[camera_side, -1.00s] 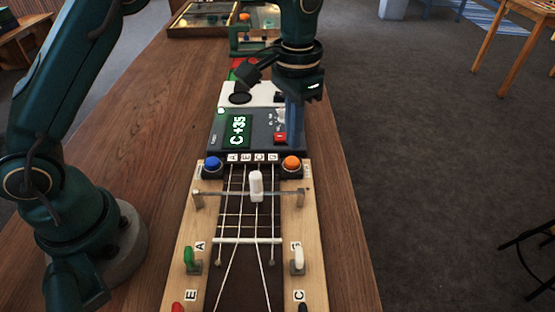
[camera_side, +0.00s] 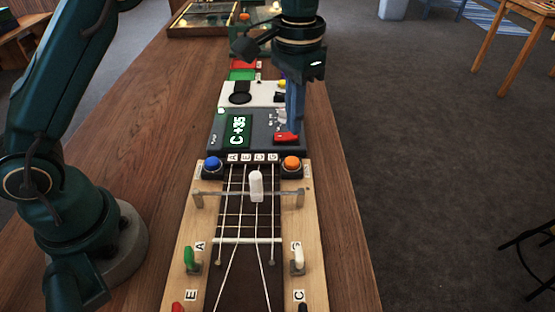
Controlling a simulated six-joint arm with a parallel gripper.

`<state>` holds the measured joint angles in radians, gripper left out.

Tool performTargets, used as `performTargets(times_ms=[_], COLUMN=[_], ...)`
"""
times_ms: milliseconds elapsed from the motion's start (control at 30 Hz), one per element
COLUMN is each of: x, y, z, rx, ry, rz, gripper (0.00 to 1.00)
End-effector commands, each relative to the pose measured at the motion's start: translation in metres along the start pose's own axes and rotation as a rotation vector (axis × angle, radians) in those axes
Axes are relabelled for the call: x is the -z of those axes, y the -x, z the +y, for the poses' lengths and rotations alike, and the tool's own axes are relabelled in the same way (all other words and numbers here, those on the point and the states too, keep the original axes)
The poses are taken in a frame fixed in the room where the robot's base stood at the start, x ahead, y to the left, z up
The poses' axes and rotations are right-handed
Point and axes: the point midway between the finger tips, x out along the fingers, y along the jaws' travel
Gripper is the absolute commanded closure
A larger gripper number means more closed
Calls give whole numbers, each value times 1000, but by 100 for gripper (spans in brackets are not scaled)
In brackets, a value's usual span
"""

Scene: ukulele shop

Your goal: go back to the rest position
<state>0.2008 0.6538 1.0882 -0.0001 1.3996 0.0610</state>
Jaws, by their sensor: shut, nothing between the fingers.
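My gripper (camera_side: 292,132) points down over the right side of the dark tuner box (camera_side: 259,138), by its red switch (camera_side: 282,138). Its fingers look closed together with nothing held. I cannot tell whether the tips touch the switch. The tuner's green display (camera_side: 237,132) reads "C +35". A white peg-like piece (camera_side: 256,184) stands over the strings.
Green (camera_side: 188,256) and white (camera_side: 299,257) tuning pegs stick up at the board's sides. Behind the tuner are a white panel (camera_side: 262,92), a green block (camera_side: 242,75) and a glass-topped case (camera_side: 197,18). The wooden table (camera_side: 140,140) is clear left of the board.

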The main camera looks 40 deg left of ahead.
Motion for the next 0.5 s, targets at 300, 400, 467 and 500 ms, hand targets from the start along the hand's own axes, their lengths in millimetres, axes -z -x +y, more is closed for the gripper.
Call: performTargets(times_ms=[300, 400, 467, 500], x=[-4, -21, -33, -41], y=[42, 67, 80, 86], z=[-10, -16, -19, -21], rx=[8, 13, 18, 20], ry=[30, 53, 69, 79], rz=[99, 154, 188, 209], gripper=[100, 100, 100, 100])
